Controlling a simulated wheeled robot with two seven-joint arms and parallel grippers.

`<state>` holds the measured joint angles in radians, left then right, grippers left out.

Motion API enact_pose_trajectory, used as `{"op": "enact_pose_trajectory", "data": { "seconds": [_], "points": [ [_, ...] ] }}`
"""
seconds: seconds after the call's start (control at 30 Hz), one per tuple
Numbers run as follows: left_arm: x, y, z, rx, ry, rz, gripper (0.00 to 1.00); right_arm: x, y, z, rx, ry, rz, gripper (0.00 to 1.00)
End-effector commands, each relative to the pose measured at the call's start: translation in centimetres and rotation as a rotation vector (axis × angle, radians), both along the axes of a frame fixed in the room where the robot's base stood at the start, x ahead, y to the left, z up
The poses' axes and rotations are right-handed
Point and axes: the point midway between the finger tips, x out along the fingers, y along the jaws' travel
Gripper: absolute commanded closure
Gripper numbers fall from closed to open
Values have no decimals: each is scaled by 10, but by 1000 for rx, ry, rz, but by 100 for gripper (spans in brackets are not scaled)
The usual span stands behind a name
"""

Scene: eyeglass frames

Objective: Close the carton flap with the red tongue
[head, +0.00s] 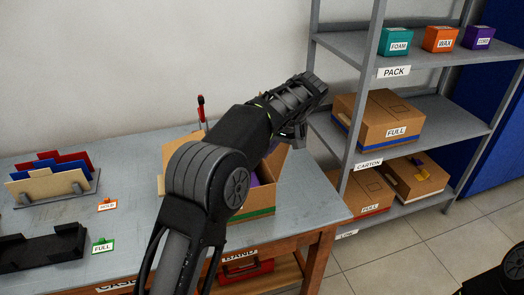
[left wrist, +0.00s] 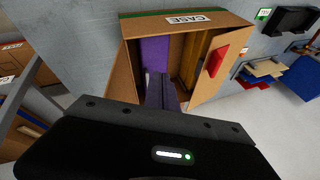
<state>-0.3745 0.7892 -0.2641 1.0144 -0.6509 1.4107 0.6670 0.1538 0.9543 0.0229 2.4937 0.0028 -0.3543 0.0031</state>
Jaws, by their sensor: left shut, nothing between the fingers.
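The open carton (head: 262,212), cardboard with a green stripe, stands on the table, largely hidden by my left arm in the head view. In the left wrist view the carton (left wrist: 130,26) bears a CASE label, and a purple item (left wrist: 155,52) and a yellow-brown item lie inside. The flap (left wrist: 205,88) with the red tongue (left wrist: 215,60) stands open at the right of that view. My right gripper is not in view.
A grey shelf rack (head: 345,110) with boxes and cartons stands close at the right. Upright coloured sheets in a holder (head: 60,193), a black tray (head: 42,248) and small labels lie on the table's left. A red toolbox (head: 245,272) sits below the table.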

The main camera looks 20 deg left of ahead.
Motion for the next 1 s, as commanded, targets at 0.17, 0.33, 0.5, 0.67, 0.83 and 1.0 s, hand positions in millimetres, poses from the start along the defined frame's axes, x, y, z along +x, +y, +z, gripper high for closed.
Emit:
{"op": "enact_pose_trajectory", "data": {
  "seconds": [0.17, 0.33, 0.5, 0.67, 0.83, 1.0],
  "points": [
    [-1, 14, -7, -1, 5, 23, 100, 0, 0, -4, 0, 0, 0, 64],
    [-17, 100, -6, -43, -30, 172, 100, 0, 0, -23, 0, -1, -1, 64],
    [-83, 215, -3, -234, -113, 396, 100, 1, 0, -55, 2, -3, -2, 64],
    [-150, 263, 18, -442, -252, 434, 100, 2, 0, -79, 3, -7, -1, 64],
    [-176, 244, 54, -585, -406, 280, 100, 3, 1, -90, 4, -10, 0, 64],
    [-154, 206, 63, -654, -444, 75, 100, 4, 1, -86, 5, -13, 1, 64]
  ]
}}
